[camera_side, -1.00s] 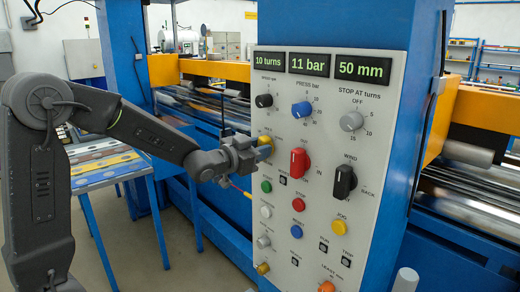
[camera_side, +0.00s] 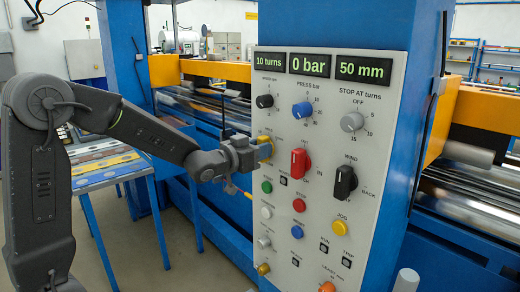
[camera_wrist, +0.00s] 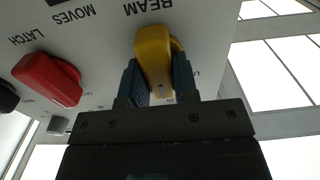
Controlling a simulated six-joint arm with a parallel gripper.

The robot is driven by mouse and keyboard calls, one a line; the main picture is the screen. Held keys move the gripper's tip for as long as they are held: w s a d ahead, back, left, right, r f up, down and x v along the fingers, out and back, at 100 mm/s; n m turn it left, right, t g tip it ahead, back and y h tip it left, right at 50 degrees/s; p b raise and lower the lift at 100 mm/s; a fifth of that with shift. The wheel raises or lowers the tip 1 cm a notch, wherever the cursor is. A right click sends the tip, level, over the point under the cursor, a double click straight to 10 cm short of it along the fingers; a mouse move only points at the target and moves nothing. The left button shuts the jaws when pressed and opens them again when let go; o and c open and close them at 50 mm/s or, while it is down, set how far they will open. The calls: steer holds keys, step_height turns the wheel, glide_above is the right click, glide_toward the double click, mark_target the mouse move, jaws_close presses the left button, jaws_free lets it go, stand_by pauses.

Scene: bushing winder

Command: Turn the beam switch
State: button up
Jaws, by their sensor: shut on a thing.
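The beam switch is a yellow knob (camera_wrist: 154,58) below the word BEAM in the wrist view, which shows the panel upside down. My gripper (camera_wrist: 158,82) has one blue finger on each side of the yellow knob and is shut on it. In the side view my gripper (camera_side: 256,152) is at the left edge of the panel, with the yellow knob (camera_side: 265,141) partly hidden by its fingers. The knob's exact setting mark is hidden.
A red latch knob (camera_wrist: 48,80) sits beside the yellow one. The grey panel (camera_side: 330,215) also carries a black WIND knob (camera_side: 345,181), a blue PRESS knob (camera_side: 302,109) and several buttons. Its displays (camera_side: 310,64) read 10 turns, 0 bar and 50 mm.

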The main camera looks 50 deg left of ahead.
steer(key=o, duration=0.9)
steer(key=s, duration=1.4)
steer(key=shift+w, duration=0.1)
steer(key=s+d+f+g, duration=0.1)
steer(key=s+d+g, duration=0.2)
steer(key=s+g, duration=0.1)
steer(key=s+d+f+g, duration=0.2)
steer(key=s+d+g, duration=0.1)
steer(key=s, duration=0.3)
steer(key=s+d+f+g, duration=0.1)
steer(key=s+d+g, duration=0.3)
steer(key=s+g, duration=0.1)
steer(key=shift+s+f, duration=0.35)
steer(key=shift+s, duration=0.05)
